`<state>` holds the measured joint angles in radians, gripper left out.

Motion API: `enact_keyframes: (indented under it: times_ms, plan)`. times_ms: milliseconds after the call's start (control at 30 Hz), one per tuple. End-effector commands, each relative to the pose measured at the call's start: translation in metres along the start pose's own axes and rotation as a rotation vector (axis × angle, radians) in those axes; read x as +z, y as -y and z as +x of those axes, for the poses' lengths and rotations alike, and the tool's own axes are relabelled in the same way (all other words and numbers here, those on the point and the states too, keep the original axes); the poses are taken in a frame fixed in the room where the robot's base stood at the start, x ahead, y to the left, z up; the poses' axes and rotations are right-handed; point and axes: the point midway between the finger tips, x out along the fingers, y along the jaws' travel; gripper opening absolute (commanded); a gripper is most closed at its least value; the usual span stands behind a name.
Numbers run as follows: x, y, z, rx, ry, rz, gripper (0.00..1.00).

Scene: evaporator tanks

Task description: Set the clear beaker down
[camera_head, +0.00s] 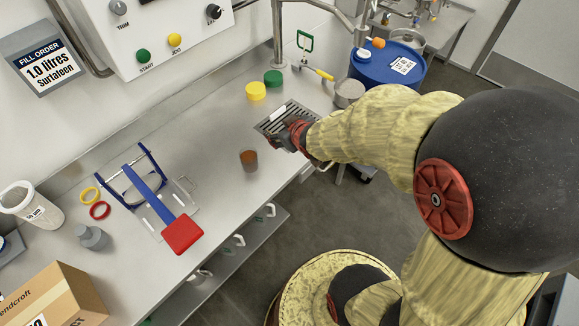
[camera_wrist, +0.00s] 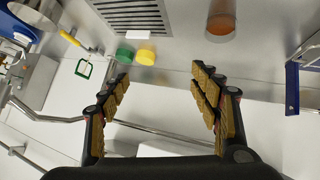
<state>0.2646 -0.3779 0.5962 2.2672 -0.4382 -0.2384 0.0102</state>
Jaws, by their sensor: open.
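The clear beaker (camera_head: 248,159) holds brown-orange liquid and stands on the steel counter (camera_head: 215,150), left of and slightly below my gripper in the head view. It also shows at the top of the wrist view (camera_wrist: 222,20), outside the space between the fingers. My gripper (camera_head: 281,138) is over the counter near a drain grate. In the wrist view my gripper (camera_wrist: 160,85) has its two fingers spread wide, with nothing between them. The gripper and beaker are apart.
The slotted drain grate (camera_head: 272,116) lies beside my gripper. Yellow (camera_head: 255,91) and green (camera_head: 273,78) caps sit behind it. A blue drum (camera_head: 392,68) stands beyond the counter's right end.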

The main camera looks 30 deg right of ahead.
Motion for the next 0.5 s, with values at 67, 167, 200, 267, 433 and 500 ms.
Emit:
enact_keyframes:
  times_ms: [67,167,200,267,433,500]
  plan:
    - [-0.018,-0.002,-0.039,0.027,0.045,0.028,0.63]
    - [-0.025,0.005,-0.089,0.034,0.119,0.08,0.63]
    - [-0.025,0.01,-0.11,0.028,0.147,0.103,0.63]
    - [-0.023,0.021,-0.142,0.01,0.189,0.135,0.63]
    - [-0.007,0.056,-0.219,-0.072,0.291,0.199,0.63]
    - [0.001,0.067,-0.242,-0.104,0.321,0.212,0.63]
